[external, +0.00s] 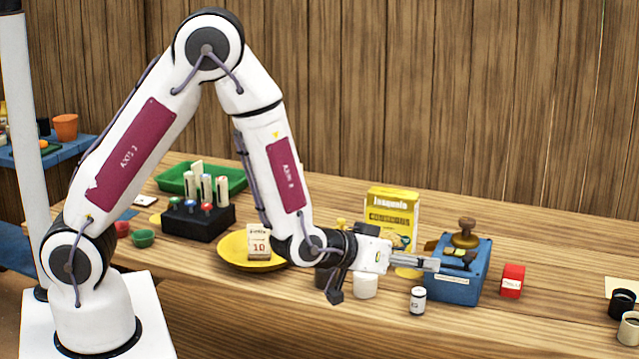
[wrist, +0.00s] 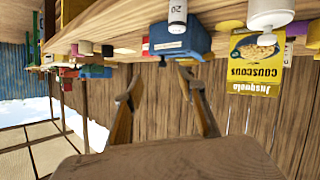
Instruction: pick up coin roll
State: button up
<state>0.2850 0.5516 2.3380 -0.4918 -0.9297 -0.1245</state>
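No object is plainly marked as the coin roll. A small white cylinder with a dark top and a label (external: 418,300) stands upright near the table's front edge; a white cylinder marked 20 (wrist: 177,14) shows in the wrist view, and either could be it. My gripper (external: 436,263) points right, level above the table, just behind and above the small cylinder and in front of the blue box (external: 462,284). In the wrist view, the fingers of my gripper (wrist: 159,80) are spread with nothing between them. The wrist picture is upside down.
A yellow couscous box (external: 392,213) stands behind my gripper. A white cylinder (external: 365,286) stands left of it, and a red box (external: 512,281) at right. A yellow plate (external: 232,257), a black rack (external: 198,222) and a green tray (external: 225,171) are further left.

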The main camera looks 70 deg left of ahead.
aim_at(414, 295)
jog(key=shift+t+y, duration=0.9)
jog(key=f, duration=0.4)
jog(key=a+f, duration=0.1)
jog(key=shift+f, duration=0.4)
jog(key=shift+s+f, duration=0.15)
jog(key=shift+f, duration=0.2)
jog(key=s+f, duration=0.1)
jog(key=f+t+y, duration=0.1)
jog(key=shift+s+a+f+m+t, duration=0.15)
jog(key=shift+s+f+m+t, duration=0.15)
jog(key=shift+s+f, duration=0.1)
jog(key=shift+s+f+m+t, duration=0.2)
jog(key=shift+s+f+t, duration=0.05)
jog(key=shift+s, duration=0.2)
jog(key=shift+s+f+m+t, duration=0.2)
jog(key=shift+s+f+t, duration=0.05)
jog(key=shift+s, duration=0.2)
jog(key=shift+x, duration=1.35)
jog(key=shift+r+x, duration=0.15)
jog(key=shift+x, duration=1.15)
jog(key=shift+r+x, duration=0.15)
jog(key=shift+x, duration=1.1)
